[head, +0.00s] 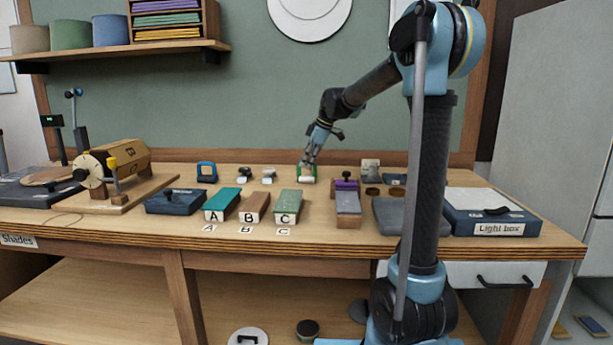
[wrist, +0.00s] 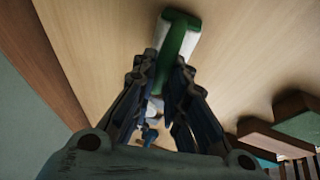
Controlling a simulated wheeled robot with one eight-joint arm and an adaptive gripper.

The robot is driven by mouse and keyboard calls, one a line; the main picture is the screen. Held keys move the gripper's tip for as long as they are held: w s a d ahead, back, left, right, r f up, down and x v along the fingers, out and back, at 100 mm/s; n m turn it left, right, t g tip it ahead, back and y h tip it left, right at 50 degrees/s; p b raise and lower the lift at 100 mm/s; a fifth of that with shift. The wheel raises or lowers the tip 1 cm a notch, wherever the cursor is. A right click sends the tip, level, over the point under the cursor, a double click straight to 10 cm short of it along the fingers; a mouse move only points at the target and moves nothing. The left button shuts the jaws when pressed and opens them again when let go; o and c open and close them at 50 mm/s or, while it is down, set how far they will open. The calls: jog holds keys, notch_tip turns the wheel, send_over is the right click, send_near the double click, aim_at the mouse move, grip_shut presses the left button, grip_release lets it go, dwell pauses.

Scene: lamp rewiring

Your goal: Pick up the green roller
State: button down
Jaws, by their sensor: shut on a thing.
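The green roller (head: 307,173) is at the back middle of the workbench in the head view, with a green frame and a whitish roll. My gripper (head: 308,160) reaches down onto it from above. In the wrist view my gripper (wrist: 172,70) has its two fingers closed around the green handle part of the green roller (wrist: 178,36). The roller's pale ends show on both sides of the green part. It is at or very close to the table top; I cannot tell whether it touches.
A blue-framed item (head: 206,171) and small pale-topped items (head: 268,175) stand to the left. Blocks A (head: 221,203), B (head: 254,206) and C (head: 287,205) lie in front. A purple-topped item (head: 346,186) and a light box (head: 490,210) are to the right.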

notch_tip(320, 180, up, 10)
dwell(0.6)
dwell(0.4)
